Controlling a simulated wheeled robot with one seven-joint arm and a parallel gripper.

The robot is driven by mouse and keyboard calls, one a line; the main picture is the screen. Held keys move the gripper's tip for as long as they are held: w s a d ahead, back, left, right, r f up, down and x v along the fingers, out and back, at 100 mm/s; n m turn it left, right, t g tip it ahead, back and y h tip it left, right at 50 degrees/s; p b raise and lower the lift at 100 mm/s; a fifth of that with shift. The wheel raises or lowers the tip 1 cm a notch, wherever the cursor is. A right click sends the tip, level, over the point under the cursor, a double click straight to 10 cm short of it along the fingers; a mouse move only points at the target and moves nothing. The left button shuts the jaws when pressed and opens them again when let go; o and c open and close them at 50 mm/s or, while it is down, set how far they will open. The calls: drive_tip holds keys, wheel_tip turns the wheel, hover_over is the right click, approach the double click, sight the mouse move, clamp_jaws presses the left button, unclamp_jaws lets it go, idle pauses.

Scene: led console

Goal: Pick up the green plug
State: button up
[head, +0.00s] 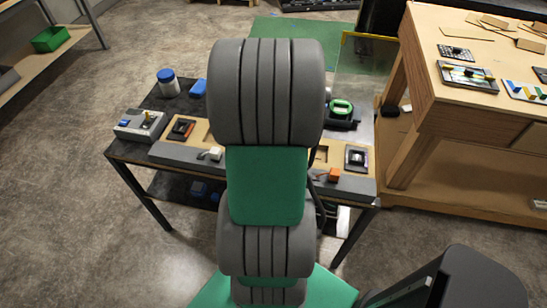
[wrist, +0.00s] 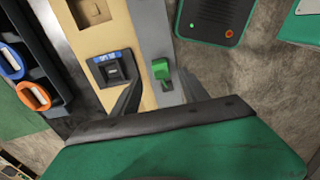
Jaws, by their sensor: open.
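The green plug (wrist: 160,69) shows in the wrist view as a small bright green block on a grey strip. A dark slot lies just beside it. My gripper (wrist: 160,77) is open, with one dark finger on each side of the plug's line. The jaws look empty; I cannot tell how high the fingertips are above the strip. In the head view my own arm hides the plug and the gripper.
A black socket module (wrist: 112,69) sits on the wooden panel beside the strip. A white plug (head: 212,154) and an orange plug (head: 334,174) stand along the console's front strip. Blue (wrist: 11,62) and orange (wrist: 36,95) ring-shaped handles lie in a dark holder.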

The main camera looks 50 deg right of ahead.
wheel_tip(320, 180, down, 8)
drive_tip(key=shift+w+r+p, duration=0.1)
drive_tip(key=shift+w+p, duration=0.05)
drive_tip(key=shift+p, duration=0.7)
drive_tip(key=shift+a, duration=0.1)
drive_tip(key=shift+c, duration=0.3)
clamp_jaws()
